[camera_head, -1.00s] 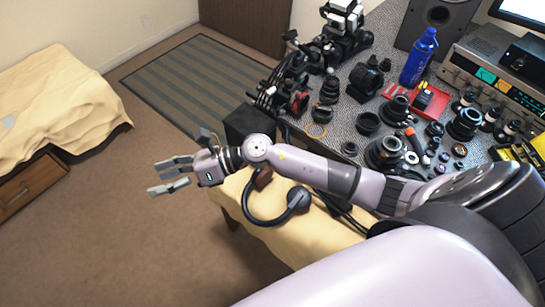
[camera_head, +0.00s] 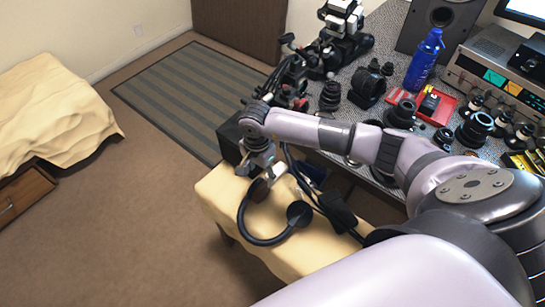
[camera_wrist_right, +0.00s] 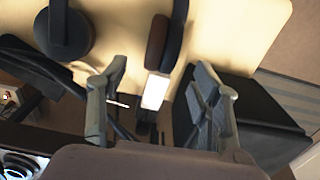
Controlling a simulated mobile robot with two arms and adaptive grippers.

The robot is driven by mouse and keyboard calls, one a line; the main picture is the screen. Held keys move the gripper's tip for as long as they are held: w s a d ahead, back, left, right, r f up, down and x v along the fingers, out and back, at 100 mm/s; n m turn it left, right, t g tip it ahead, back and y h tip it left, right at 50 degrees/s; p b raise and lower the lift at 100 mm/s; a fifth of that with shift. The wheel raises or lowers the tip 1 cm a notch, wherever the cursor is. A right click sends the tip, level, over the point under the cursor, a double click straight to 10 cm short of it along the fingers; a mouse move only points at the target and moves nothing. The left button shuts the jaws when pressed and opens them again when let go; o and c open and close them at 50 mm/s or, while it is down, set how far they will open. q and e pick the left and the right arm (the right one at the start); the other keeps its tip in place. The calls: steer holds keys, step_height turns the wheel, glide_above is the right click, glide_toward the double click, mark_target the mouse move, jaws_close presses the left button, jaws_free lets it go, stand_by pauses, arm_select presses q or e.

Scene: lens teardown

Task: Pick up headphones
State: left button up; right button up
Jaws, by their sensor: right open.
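The dark headphones (camera_head: 256,240) lie on a cream-covered surface, their band curving toward the front. One ear cup (camera_head: 299,213) is clear at the right; the other is partly hidden under my right gripper (camera_head: 264,176). In the right wrist view, a brown-padded ear cup (camera_wrist_right: 158,42) with a pale block-like patch (camera_wrist_right: 155,90) lies between the fingers of my open right gripper (camera_wrist_right: 160,68). Gaps show on both sides, and I see no finger closed on it. The other ear cup (camera_wrist_right: 68,32) is left of the fingers. My left gripper is out of view.
The cream-covered surface (camera_head: 222,196) stands beside a desk (camera_head: 345,112) crowded with lens parts, a blue bottle (camera_head: 424,60) and a red tray (camera_head: 440,105). Black cables run behind the headphones. Open brown carpet (camera_head: 150,235) lies at the left.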

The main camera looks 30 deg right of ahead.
mark_target(259, 189)
steer(key=f+b, duration=0.4)
steer(key=f, duration=0.5)
steer(key=shift+a+b, duration=0.2)
steer(key=shift+b, duration=0.2)
steer(key=shift+r, duration=0.1)
steer(key=shift+c, duration=0.2)
jaws_close()
